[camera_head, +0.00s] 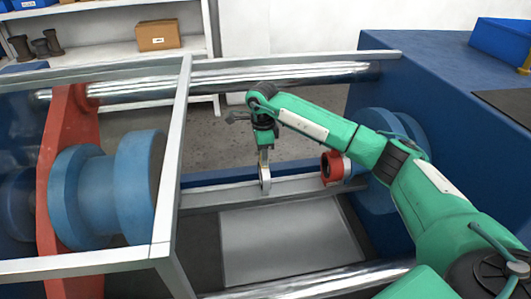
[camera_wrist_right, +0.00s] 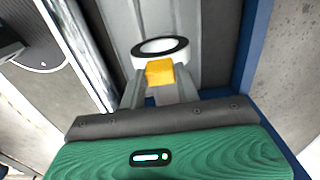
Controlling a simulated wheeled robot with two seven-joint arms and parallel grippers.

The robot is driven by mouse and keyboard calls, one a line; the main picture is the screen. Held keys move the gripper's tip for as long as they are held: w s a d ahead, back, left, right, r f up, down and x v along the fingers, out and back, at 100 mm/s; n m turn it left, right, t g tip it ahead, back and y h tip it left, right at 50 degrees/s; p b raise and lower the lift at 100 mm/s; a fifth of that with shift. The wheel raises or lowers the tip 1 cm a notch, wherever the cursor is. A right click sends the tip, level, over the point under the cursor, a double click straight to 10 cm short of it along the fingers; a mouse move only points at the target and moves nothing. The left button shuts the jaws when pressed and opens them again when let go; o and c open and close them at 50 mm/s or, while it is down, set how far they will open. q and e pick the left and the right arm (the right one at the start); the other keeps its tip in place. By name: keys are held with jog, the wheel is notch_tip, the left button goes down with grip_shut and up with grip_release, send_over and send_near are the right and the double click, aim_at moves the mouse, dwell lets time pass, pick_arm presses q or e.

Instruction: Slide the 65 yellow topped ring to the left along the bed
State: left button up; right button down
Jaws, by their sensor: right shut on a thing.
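The ring (camera_head: 265,184) stands upright on the pale bed (camera_head: 215,196) in the head view, seen nearly edge-on. In the right wrist view the ring (camera_wrist_right: 137,52) shows as a white band with a dark inner edge, and its yellow top (camera_wrist_right: 159,73) lies between the fingers. My right gripper (camera_head: 264,160) reaches down from above and is shut on the yellow top; it also shows in the right wrist view (camera_wrist_right: 159,84). The number on the ring cannot be read. My left gripper is not in view.
A red-faced fitting (camera_head: 332,167) sits to the right of the ring, near the blue machine housing (camera_head: 440,75). A grey frame post (camera_head: 177,150) and a blue flanged valve body (camera_head: 95,195) stand to the left. The bed between ring and post looks clear.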

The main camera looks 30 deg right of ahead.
jog(key=shift+a, duration=0.15)
jog(key=shift+w+a, duration=0.25)
jog(key=shift+a, duration=0.45)
jog(key=shift+w+a, duration=0.25)
jog(key=shift+a, duration=0.45)
jog(key=shift+w+a, duration=0.25)
jog(key=shift+a, duration=0.45)
jog(key=c, duration=0.9)
grip_release()
